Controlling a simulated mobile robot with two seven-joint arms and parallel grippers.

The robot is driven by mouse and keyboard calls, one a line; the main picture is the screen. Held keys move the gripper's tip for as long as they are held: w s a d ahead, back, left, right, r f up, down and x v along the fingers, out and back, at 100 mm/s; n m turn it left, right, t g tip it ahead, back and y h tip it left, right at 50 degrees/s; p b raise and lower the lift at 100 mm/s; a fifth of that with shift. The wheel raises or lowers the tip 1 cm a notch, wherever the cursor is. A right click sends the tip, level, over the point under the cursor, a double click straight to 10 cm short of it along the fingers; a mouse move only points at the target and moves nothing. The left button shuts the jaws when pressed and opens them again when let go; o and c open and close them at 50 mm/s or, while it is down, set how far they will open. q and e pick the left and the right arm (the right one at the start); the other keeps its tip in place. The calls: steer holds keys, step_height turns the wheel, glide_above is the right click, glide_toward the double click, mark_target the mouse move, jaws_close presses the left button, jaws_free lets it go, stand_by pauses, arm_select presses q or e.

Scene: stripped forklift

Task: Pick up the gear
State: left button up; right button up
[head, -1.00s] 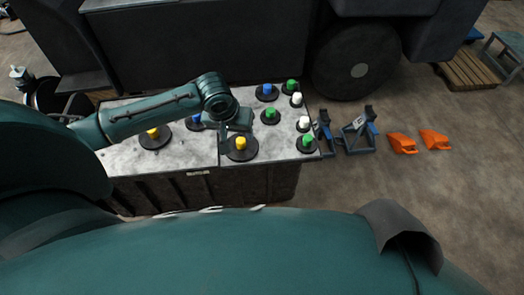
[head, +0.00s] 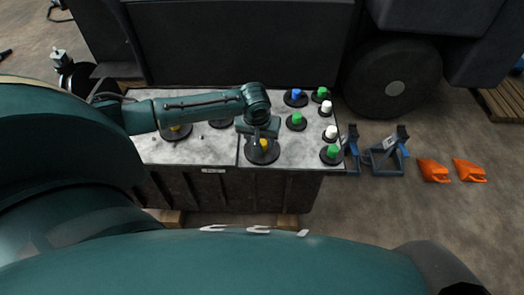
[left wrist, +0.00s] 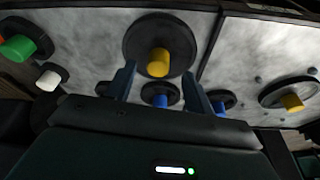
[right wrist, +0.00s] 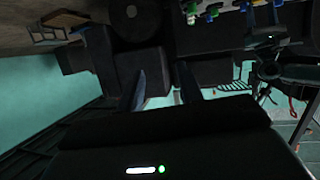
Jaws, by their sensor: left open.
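Several dark round gears with coloured knobs lie on the grey tabletop. A gear with a yellow knob (head: 263,154) is under my left gripper (head: 257,135), partly hidden by it in the head view. In the left wrist view, that yellow-knobbed gear (left wrist: 140,38) lies ahead of my left gripper (left wrist: 158,74), its knob in line with the gap between the two spread fingers. The fingers are open and hold nothing; I cannot tell whether they touch the knob. My right gripper (right wrist: 162,76) shows only in the right wrist view, fingers apart and empty, away from the gears.
Other gears with blue (head: 296,98), green (head: 330,154) and white (head: 328,134) knobs sit to the right. Another yellow-knobbed gear (head: 175,131) is at the left. Blue stands (head: 388,155) and orange pieces (head: 434,171) are on the floor beyond the table's right edge.

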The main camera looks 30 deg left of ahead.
mark_target(262, 141)
arm_select(q)
steer(key=b+x, duration=0.1)
steer(key=x, duration=0.2)
steer(key=shift+w+f, duration=0.15)
steer(key=c, duration=0.9)
steer(key=shift+c, duration=0.4)
